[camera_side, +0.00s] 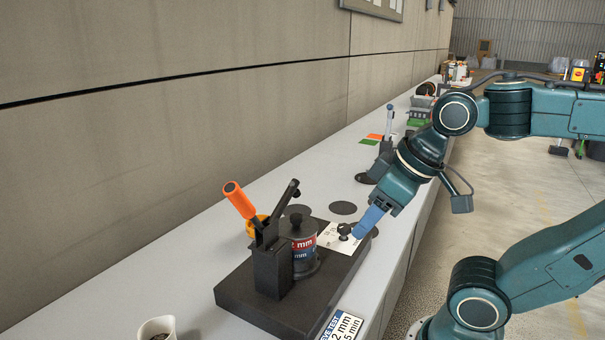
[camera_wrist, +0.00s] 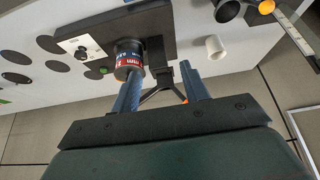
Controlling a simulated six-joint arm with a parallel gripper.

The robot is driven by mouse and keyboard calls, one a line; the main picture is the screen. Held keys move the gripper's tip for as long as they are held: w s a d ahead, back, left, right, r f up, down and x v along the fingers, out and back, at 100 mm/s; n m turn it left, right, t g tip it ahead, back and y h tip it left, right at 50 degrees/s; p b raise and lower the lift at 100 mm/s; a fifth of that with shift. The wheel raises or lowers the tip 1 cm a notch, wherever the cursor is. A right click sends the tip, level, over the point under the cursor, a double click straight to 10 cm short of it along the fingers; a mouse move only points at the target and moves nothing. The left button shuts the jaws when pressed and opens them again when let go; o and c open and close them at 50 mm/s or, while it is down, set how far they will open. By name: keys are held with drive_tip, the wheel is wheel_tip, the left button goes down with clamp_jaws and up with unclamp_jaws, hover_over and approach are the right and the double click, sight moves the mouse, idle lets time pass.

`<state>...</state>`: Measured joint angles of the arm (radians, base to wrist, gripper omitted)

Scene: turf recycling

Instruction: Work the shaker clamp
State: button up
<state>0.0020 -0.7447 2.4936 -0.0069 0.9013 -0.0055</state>
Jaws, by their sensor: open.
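The shaker clamp (camera_side: 268,262) stands on a black base plate (camera_side: 236,292). Its orange-gripped lever (camera_side: 239,200) leans up and left. Its black arm (camera_side: 284,199) is raised up and right, apart from the lid of the sieve stack (camera_side: 304,262). The stack has red and blue "mm" bands and also shows in the wrist view (camera_wrist: 130,62). My gripper (camera_side: 362,230) is open and empty, over the plate's far right end, right of the clamp. In the wrist view, the clamp (camera_wrist: 163,82) shows beyond and between my fingers (camera_wrist: 162,88); its orange grip is mostly hidden.
A white card (camera_side: 338,243) with a black knob lies near my fingertips. A white cup (camera_side: 157,328) stands at the front left. A "2 mm" sign (camera_side: 342,326) is at the bench's front edge. The wall (camera_side: 150,140) runs behind. Dark discs (camera_side: 343,208) mark the bench.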

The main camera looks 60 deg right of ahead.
idle(0.4)
wheel_tip(320, 180, up, 12)
drive_tip(key=n+g, duration=0.4)
drive_tip(key=n, duration=1.1)
hover_over(240, 212)
drive_tip(key=s, duration=0.2)
drive_tip(key=shift+a+r, duration=0.1)
drive_tip(key=shift+a, duration=0.2)
drive_tip(key=shift+d+f+h, duration=0.1)
drive_tip(key=shift+f+h, duration=0.2)
drive_tip(key=f, duration=0.4)
drive_tip(key=w+f, duration=0.1)
drive_tip(key=f, duration=0.3)
drive_tip(key=w+f, duration=0.1)
drive_tip(key=f, duration=0.4)
drive_tip(key=shift+d, duration=0.25)
